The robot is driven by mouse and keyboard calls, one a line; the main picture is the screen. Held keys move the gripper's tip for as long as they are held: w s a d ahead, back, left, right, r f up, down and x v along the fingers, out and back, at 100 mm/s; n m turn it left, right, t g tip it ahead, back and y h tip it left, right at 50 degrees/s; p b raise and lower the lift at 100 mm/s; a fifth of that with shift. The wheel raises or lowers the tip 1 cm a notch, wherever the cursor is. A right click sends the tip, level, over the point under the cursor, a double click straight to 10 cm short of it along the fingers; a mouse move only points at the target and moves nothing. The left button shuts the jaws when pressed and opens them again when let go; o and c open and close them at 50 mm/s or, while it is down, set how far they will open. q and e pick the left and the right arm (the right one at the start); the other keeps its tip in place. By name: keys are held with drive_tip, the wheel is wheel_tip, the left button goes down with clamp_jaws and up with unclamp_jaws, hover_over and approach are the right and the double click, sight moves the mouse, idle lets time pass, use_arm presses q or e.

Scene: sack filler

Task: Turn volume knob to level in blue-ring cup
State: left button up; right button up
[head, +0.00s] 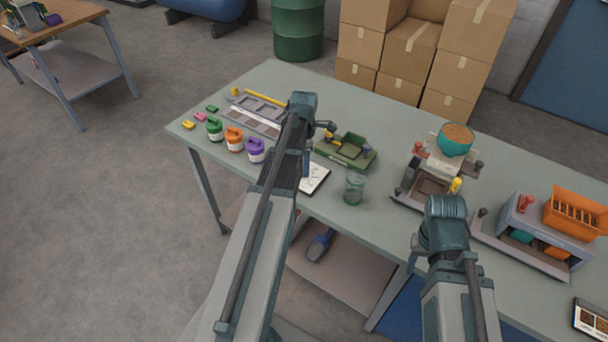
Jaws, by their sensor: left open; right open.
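The filler-like machine (433,165) stands on the right half of the bench and carries a teal bowl (455,146) with brown contents. A yellow knob (456,185) shows at its right side; I cannot tell whether it sets the volume. A clear greenish cup (354,190) stands upright left of the machine; no blue ring can be made out. My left gripper (306,165) hangs over the bench, left of the cup, open and apart from it. My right arm's wrist is in front of the machine, with its fingers hidden behind the arm.
Green, orange and purple jars (234,140) stand at the left, near a grey tray (262,108). A grey machine with an orange basket (578,213) stands at the right. A tablet (591,319) lies at the lower right.

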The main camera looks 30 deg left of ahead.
use_arm(q)
wheel_tip(320, 180, down, 2)
drive_tip(key=shift+f+b, duration=0.1)
drive_tip(key=shift+b, duration=0.55)
clamp_jaws()
